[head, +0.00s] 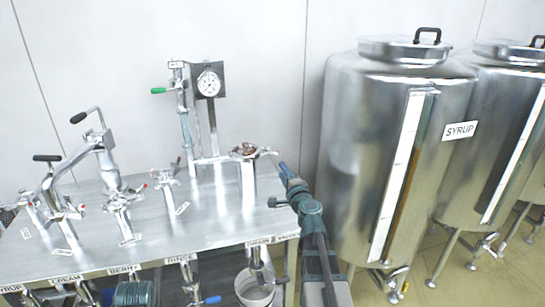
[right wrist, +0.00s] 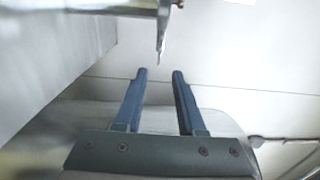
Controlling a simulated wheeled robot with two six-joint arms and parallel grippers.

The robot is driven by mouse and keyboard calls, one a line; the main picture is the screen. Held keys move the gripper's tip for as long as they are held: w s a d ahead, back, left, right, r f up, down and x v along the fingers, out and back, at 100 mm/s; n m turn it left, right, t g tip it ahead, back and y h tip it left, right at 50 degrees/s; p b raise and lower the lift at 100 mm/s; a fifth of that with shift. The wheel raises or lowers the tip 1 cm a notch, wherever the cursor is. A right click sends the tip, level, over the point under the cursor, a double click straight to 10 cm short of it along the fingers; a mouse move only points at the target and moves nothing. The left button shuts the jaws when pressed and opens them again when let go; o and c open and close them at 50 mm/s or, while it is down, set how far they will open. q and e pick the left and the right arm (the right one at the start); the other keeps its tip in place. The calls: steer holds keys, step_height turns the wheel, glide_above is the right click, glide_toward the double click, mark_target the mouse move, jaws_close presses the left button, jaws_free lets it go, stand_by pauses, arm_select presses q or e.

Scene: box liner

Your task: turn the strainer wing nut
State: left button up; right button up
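The strainer appears to be the upright steel body (head: 248,185) at the right end of the steel bench in the head view. A small brownish fitting (head: 244,149) on its top looks like the wing nut, but its shape is too small to make out. My right gripper (head: 284,170) is just right of the strainer top and apart from it. In the right wrist view my right gripper (right wrist: 159,73) is open and empty, with a thin pointed metal part (right wrist: 162,40) beyond its fingertips. My left gripper is not in view.
The steel bench (head: 140,246) carries several taps and valves with labels. A pressure gauge (head: 208,84) stands behind the strainer. A large steel tank (head: 345,150) stands close to the right of my right arm. A bucket (head: 258,293) hangs or stands below the bench edge.

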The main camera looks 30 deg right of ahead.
mark_target(271, 153)
steer(key=x, duration=1.2)
steer(key=shift+w, duration=0.25)
steer(key=shift+a, duration=0.1)
jaws_close()
